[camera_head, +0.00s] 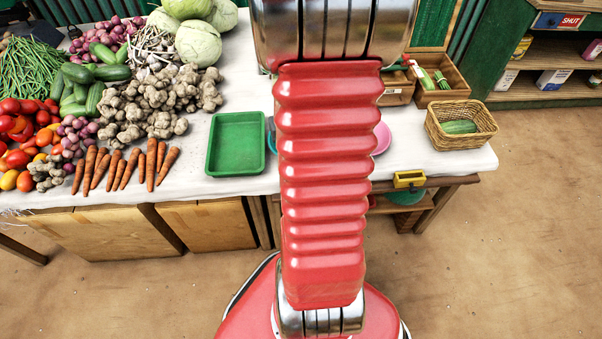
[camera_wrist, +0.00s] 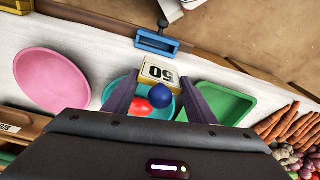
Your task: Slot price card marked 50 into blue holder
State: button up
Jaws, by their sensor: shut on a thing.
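The price card marked 50 (camera_wrist: 159,73) is pale with a yellowish edge and reads upside down in the wrist view. My gripper (camera_wrist: 160,80) is shut on it, one dark finger at each side. The blue holder (camera_wrist: 157,42) sits at the table's front edge, just beyond the card and apart from it in the picture. A dark screw-like knob stands out from its far side. In the head view my arm hides my gripper, the card and the blue holder.
Below the card lie a teal bowl (camera_wrist: 172,106), a blue ball (camera_wrist: 160,95) and a red item (camera_wrist: 133,106). A pink plate (camera_wrist: 52,80) and a green tray (camera_wrist: 222,104) flank them. A yellow holder (camera_head: 409,179) and a basket (camera_head: 460,124) are at right.

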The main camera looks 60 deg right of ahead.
jog(key=shift+n, duration=0.3)
jog(key=f, duration=0.2)
jog(key=s+f, duration=0.1)
jog(key=f, duration=0.1)
jog(key=s+f, duration=0.1)
jog(key=f, duration=0.2)
jog(key=shift+a, duration=0.2)
jog(key=shift+f, duration=0.65)
jog(key=o, duration=1.1)
jog(key=shift+o, duration=0.4)
jog(key=o, duration=0.5)
jog(key=shift+r, duration=0.15)
